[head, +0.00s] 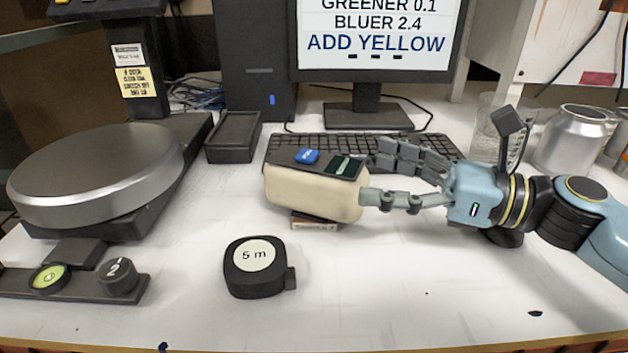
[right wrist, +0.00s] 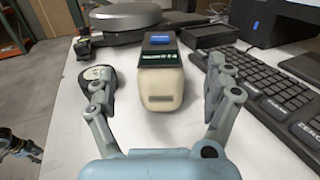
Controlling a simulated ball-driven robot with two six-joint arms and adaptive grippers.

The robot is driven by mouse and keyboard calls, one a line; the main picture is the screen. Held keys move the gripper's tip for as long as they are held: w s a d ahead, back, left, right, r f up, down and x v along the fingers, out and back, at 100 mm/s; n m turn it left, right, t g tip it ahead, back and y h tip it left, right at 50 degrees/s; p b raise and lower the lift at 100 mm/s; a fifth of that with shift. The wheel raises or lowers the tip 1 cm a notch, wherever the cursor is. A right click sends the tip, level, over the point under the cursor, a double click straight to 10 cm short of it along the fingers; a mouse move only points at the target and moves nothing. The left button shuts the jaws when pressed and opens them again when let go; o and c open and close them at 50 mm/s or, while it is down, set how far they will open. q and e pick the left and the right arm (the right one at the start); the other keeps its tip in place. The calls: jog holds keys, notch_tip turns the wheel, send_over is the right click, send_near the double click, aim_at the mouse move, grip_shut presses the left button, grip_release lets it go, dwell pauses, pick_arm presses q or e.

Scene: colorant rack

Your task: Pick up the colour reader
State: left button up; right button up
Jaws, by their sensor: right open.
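The colour reader (head: 312,194) is a cream, rounded block with a dark top, a blue button and a small green display. It sits in the middle of the white table, in front of the keyboard. It also shows in the right wrist view (right wrist: 160,83), straight ahead between my fingers. My right gripper (head: 378,172) comes in from the right and is open. In the head view its fingertips are at the reader's right end. In the right wrist view the fingers stand apart on either side, with gaps to the reader. My left gripper is not seen in the head view.
A black tape measure (head: 255,268) lies front left of the reader. A keyboard (head: 300,148) and monitor (head: 366,100) stand behind. A round metal-topped scale (head: 98,170) is at left, a black tray (head: 232,137) behind. A metal can (head: 572,140) stands right. The front right table is clear.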

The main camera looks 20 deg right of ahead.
aim_at(329, 164)
jog(key=shift+x, duration=1.1)
jog(key=p+x, duration=0.2)
jog(key=x, duration=0.3)
jog(key=shift+w+a+f, duration=0.15)
jog(key=shift+f, duration=0.05)
jog(key=c, duration=1.5)
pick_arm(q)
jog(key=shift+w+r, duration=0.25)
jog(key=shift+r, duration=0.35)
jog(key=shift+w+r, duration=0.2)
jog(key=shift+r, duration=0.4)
pick_arm(e)
jog(key=shift+r, duration=0.1)
jog(key=shift+c, duration=0.9)
